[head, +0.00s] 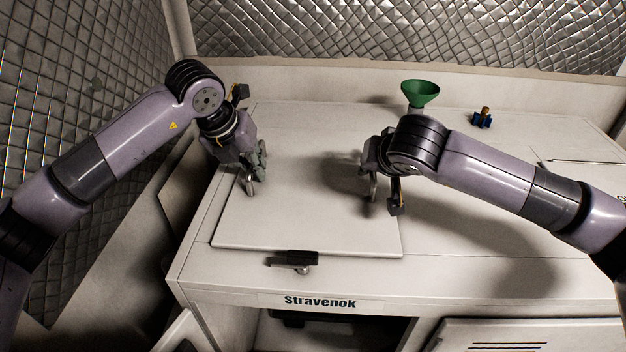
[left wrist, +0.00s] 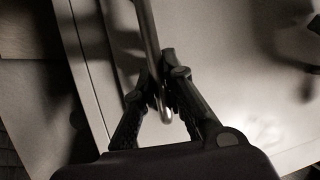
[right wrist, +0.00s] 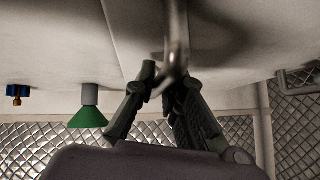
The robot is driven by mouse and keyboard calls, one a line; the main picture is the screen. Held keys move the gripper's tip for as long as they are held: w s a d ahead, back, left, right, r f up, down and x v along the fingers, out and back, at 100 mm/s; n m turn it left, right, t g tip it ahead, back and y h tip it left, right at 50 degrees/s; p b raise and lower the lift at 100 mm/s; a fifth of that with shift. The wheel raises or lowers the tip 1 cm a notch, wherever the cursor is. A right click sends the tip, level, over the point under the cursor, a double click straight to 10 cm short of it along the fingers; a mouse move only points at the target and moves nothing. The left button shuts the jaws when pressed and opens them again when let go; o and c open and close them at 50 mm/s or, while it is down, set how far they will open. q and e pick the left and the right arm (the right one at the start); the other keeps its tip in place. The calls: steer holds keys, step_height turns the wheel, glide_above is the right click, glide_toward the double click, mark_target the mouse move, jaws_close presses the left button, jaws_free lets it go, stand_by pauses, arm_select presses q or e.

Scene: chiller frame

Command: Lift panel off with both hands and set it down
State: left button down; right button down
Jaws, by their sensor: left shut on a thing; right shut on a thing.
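The panel (head: 310,215) is a flat white plate lying on top of the white chiller frame. It also shows in the left wrist view (left wrist: 220,100). My left gripper (head: 251,183) is shut on a metal handle (left wrist: 146,45) near the panel's left edge. My right gripper (head: 371,190) is shut on a second metal handle (right wrist: 177,40) near the panel's right side. My wrists and fingers hide parts of both handles in the head view. I cannot tell whether the panel is lifted; its front edge looks close to the top.
A black latch (head: 291,258) sits at the panel's front edge, above the "Stravenok" label (head: 320,302). A green funnel (head: 420,93) and a blue valve with a brass part (head: 482,120) stand at the back right. The white top right of the panel (head: 480,235) is mostly clear.

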arm_select(q)
steer(key=shift+a, duration=0.1)
arm_select(e)
steer(key=shift+d, duration=0.15)
